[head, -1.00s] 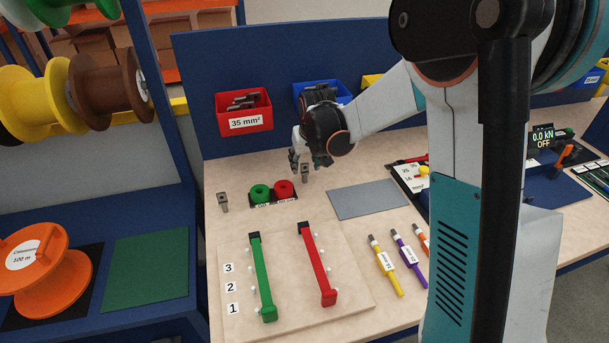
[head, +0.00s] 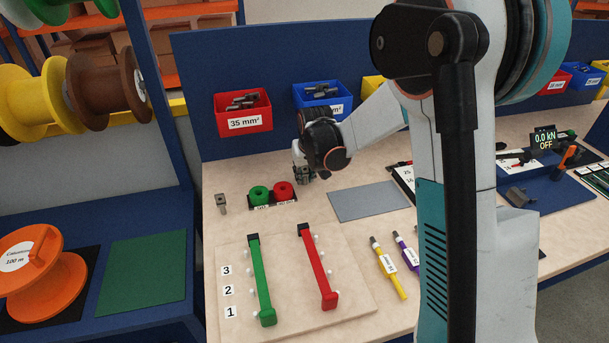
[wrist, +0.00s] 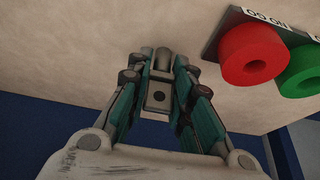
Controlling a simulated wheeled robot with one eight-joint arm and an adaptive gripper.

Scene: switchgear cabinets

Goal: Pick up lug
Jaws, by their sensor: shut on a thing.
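My gripper (head: 305,173) is low over the pale bench top, just behind the red tape roll. In the wrist view my gripper (wrist: 160,78) is shut on a grey metal lug (wrist: 158,96). The lug sits between the two teal finger pads, with its holed flat part facing the camera and its round barrel beyond. In the head view this lug is mostly hidden by the gripper, and I cannot tell whether it touches the bench. A second lug (head: 222,203) stands on the bench to the left.
A green tape roll (head: 259,195) and a red tape roll (head: 283,191) sit close in front of my gripper. A red bin (head: 244,112) and a blue bin (head: 322,95) are behind it. A grey mat (head: 368,200) lies to the right, clear.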

